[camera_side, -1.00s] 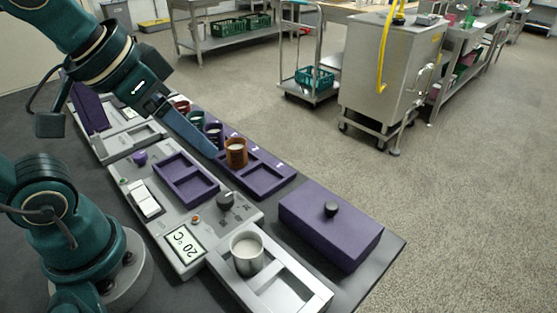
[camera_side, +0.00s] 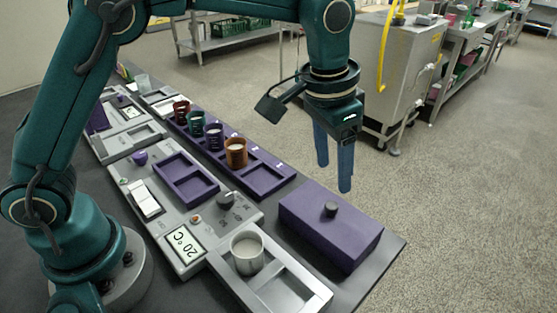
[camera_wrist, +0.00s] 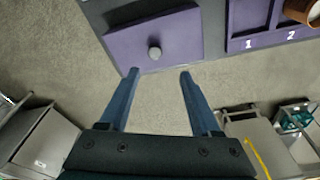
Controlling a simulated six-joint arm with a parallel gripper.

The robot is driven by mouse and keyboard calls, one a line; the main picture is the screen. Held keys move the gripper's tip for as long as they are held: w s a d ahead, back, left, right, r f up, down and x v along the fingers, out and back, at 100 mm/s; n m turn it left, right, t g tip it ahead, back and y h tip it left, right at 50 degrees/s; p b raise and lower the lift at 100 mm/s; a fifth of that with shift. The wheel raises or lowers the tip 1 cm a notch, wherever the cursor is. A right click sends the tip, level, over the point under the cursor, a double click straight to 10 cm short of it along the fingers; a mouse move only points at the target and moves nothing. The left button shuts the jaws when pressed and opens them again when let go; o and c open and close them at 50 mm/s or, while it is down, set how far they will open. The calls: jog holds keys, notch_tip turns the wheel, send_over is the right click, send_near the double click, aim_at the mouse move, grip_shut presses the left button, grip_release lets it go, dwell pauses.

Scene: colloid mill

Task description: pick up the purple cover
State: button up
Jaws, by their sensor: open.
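The purple cover (camera_side: 312,236) is a flat box-shaped lid with a dark round knob (camera_side: 331,209) on top. It lies on the dark table near its right corner in the side view. In the wrist view the cover (camera_wrist: 180,36) is at the top centre, its knob (camera_wrist: 154,53) ahead of the gap between the fingertips. My gripper (camera_side: 334,178) points down, above the cover's far side in the side view, apart from it. Its two blue fingers are spread with nothing between them; they also show in the wrist view (camera_wrist: 158,72).
A purple rack (camera_side: 268,180) with several cups stands left of the cover. A grey machine with a display (camera_side: 184,244), a purple tray (camera_side: 186,181) and a metal cup (camera_side: 247,253) are nearer. Open floor (camera_side: 460,220) lies beyond the table's right edge.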

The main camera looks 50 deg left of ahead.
aim_at(332, 205)
jog(key=shift+s+d+f+g, duration=0.15)
jog(key=shift+d+f, duration=0.05)
jog(key=shift+f, duration=0.35)
jog(key=shift+s+d+f+g, duration=0.15)
jog(key=shift+d+f, duration=0.05)
jog(key=shift+f, duration=0.35)
jog(key=shift+w+d+f, duration=0.1)
jog(key=shift+w+f, duration=0.05)
jog(key=shift+f, duration=1.05)
jog(key=shift+w+f, duration=0.1)
jog(key=shift+f, duration=1.1)
jog(key=shift+c, duration=0.2)
grip_shut()
